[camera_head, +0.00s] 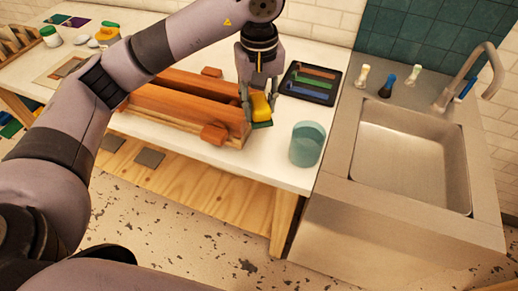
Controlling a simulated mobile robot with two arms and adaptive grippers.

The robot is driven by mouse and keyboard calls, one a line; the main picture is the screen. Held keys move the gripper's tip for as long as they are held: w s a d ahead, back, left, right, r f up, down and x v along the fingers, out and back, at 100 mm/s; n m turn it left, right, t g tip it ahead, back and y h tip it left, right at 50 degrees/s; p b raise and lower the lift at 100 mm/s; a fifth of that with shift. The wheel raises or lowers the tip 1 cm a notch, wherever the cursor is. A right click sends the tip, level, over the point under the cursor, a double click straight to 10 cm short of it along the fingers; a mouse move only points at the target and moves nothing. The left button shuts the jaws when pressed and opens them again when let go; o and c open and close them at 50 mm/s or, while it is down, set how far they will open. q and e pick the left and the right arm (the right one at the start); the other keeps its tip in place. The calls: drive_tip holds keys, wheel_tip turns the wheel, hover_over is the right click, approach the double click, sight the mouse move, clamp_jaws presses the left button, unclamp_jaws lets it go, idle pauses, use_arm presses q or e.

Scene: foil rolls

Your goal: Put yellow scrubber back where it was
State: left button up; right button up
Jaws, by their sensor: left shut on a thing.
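The yellow scrubber (261,106) has a dark green underside. It is in my left gripper (259,103), which points down with its fingers shut on the scrubber's sides. The gripper is at the right end of a long wooden rack (178,101), close beside it. I cannot tell whether the scrubber touches the rack or the table. My right gripper is not in view.
A teal cup (307,144) stands near the table's front right corner. A black tray (290,94) with coloured strips lies behind it. To the right are a steel sink (412,150), a faucet (476,68) and several small bottles. Jars stand at the far left.

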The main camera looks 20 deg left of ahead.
use_arm(q)
drive_tip(key=shift+w+d+r+n, duration=0.2)
drive_tip(key=shift+w+r+n, duration=0.3)
drive_tip(key=shift+r, duration=0.1)
drive_tip(key=shift+w+d+r+n, duration=0.2)
drive_tip(key=shift+w+r+n, duration=0.2)
drive_tip(key=shift+w+r, duration=0.15)
drive_tip(key=shift+d, duration=0.15)
drive_tip(key=p, duration=0.3)
hover_over(265, 156)
wheel_tip(265, 156, down, 15)
drive_tip(key=shift+r, duration=0.1)
wheel_tip(265, 156, down, 4)
drive_tip(key=shift+f+p, duration=0.25)
drive_tip(key=shift+p, duration=0.2)
drive_tip(key=shift+f, duration=0.1)
drive_tip(key=shift+f+b, duration=0.15)
drive_tip(key=shift+b, duration=0.15)
drive_tip(key=o, duration=1)
drive_tip(key=shift+o, duration=0.2)
